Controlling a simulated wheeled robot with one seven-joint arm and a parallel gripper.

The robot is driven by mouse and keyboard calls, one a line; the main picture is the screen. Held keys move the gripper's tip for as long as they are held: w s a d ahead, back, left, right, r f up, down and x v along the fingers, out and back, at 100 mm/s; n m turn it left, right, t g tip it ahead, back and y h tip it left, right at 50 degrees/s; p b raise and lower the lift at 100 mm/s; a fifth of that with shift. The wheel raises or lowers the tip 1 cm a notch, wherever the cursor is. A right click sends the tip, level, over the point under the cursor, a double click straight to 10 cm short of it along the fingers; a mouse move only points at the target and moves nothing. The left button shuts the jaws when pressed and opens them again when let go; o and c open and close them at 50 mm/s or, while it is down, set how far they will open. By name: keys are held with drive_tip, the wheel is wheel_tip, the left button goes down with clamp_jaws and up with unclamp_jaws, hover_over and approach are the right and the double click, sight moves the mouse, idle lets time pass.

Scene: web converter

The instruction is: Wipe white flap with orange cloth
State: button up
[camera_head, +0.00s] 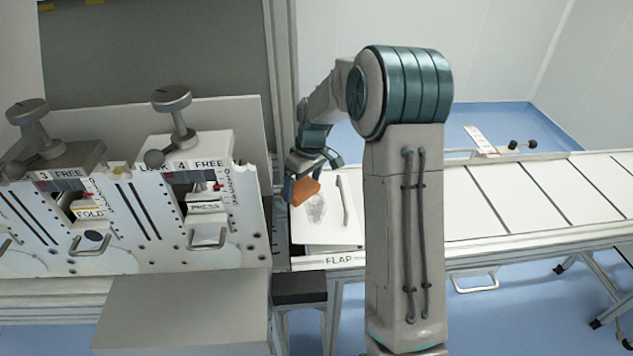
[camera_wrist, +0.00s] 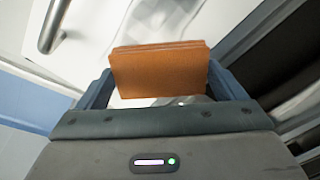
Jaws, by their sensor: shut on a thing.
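My gripper (camera_head: 303,172) is shut on a folded orange cloth (camera_head: 303,191) above the far left part of the white flap (camera_head: 325,234). The cloth also shows between the fingers in the wrist view (camera_wrist: 160,70). The flap has a grey bar handle (camera_head: 346,202) on its right side and a grey smudge (camera_head: 316,208) near its middle. A "FLAP" label is on its front edge. In the wrist view the flap (camera_wrist: 95,30) lies beyond the cloth, with the handle (camera_wrist: 52,25) at upper left. I cannot tell whether the cloth touches the flap.
A machine panel (camera_head: 135,190) with knobs and handles labelled 3 and 4 stands left of the flap. A dark block (camera_head: 299,287) sits at the flap's near left. A white conveyor table (camera_head: 540,195) runs to the right. My arm column hides part of the area right of the flap.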

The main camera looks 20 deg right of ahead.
drive_tip(key=shift+a+f, duration=0.15)
drive_tip(key=shift+a, duration=0.05)
drive_tip(key=shift+r+p, duration=0.45)
drive_tip(key=shift+r, duration=0.1)
drive_tip(key=shift+d+r+p, duration=0.2)
drive_tip(key=shift+r+p, duration=0.3)
drive_tip(key=shift+r, duration=0.3)
drive_tip(key=shift+d+r+p, duration=0.2)
drive_tip(key=shift+r+p, duration=0.3)
drive_tip(key=shift+r, duration=0.35)
drive_tip(key=shift+d+r+p, duration=0.2)
drive_tip(key=shift+r+p, duration=0.3)
drive_tip(key=shift+r, duration=0.3)
drive_tip(key=r, duration=0.1)
drive_tip(key=r+p, duration=0.2)
drive_tip(key=shift+d, duration=0.25)
drive_tip(key=shift+s+a, duration=0.1)
